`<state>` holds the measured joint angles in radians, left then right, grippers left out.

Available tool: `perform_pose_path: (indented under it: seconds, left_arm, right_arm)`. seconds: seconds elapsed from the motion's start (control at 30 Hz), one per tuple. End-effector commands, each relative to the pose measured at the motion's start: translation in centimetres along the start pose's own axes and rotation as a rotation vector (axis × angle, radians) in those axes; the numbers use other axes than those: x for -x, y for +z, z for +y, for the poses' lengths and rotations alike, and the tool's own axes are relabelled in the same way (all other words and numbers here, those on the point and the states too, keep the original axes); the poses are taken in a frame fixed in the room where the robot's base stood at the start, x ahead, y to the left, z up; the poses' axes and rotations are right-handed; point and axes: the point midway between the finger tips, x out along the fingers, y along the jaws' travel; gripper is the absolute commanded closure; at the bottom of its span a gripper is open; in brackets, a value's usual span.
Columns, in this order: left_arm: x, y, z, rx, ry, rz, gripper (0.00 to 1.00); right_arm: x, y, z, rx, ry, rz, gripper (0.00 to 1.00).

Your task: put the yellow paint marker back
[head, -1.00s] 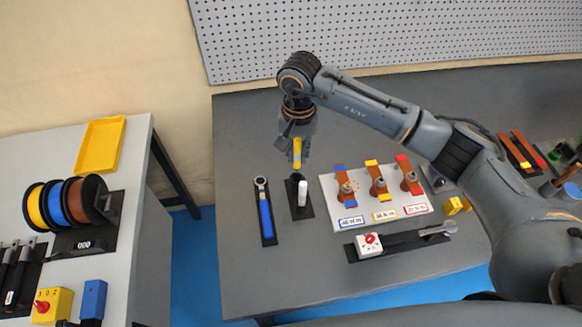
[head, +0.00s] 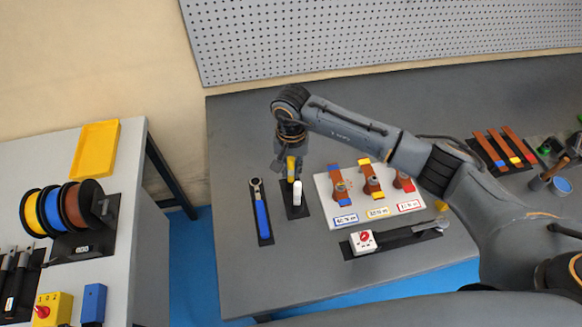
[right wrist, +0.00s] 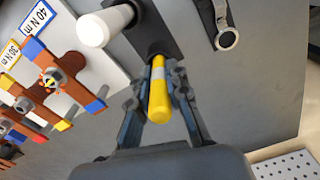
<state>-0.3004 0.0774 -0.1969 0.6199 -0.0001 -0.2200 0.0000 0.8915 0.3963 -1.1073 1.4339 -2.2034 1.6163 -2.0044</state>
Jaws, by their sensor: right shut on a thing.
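My right gripper (head: 288,168) points down over the back end of a black holder (head: 294,212). It is shut on the yellow paint marker (head: 291,170), which is upright. In the right wrist view the yellow marker (right wrist: 159,92) lies between the two fingers (right wrist: 158,98). Its far end meets a dark round socket at the holder (right wrist: 160,20); I cannot tell how deep it is in. A white marker (head: 297,192) stands in the same holder just in front, and it also shows in the right wrist view (right wrist: 105,24). My left gripper is out of view.
A blue-handled wrench (head: 262,215) lies on a black strip left of the holder. To the right is a white board (head: 350,212) with copper bars and torque labels. A switch box (head: 362,241) sits nearer the front. The table left of the wrench is clear.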

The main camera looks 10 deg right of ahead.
Motion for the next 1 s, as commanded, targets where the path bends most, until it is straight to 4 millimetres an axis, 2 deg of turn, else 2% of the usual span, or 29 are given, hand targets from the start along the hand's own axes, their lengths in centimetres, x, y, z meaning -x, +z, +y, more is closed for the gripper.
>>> perform_pose_path:
  seconds: [0.27,0.3,0.4,0.73,0.93,1.0]
  left_arm:
    - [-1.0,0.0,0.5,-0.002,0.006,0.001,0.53]
    - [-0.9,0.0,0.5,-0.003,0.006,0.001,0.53]
    - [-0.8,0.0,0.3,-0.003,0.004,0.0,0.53]
    - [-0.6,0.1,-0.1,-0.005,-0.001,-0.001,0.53]
    - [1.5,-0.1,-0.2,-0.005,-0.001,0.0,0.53]
    - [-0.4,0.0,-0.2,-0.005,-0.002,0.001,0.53]
  right_arm:
    - [-0.8,0.0,0.0,0.0,0.0,0.0,1.0]
    - [-0.6,0.0,0.0,0.0,0.0,0.0,0.78]
    - [-0.6,0.0,0.0,0.0,0.0,-0.001,0.61]
    - [-0.4,0.0,0.0,0.0,0.0,-0.001,0.61]
    - [1.3,0.1,-0.1,-0.001,-0.001,-0.002,0.61]
    - [2.0,-0.2,0.0,0.002,-0.003,0.007,0.61]
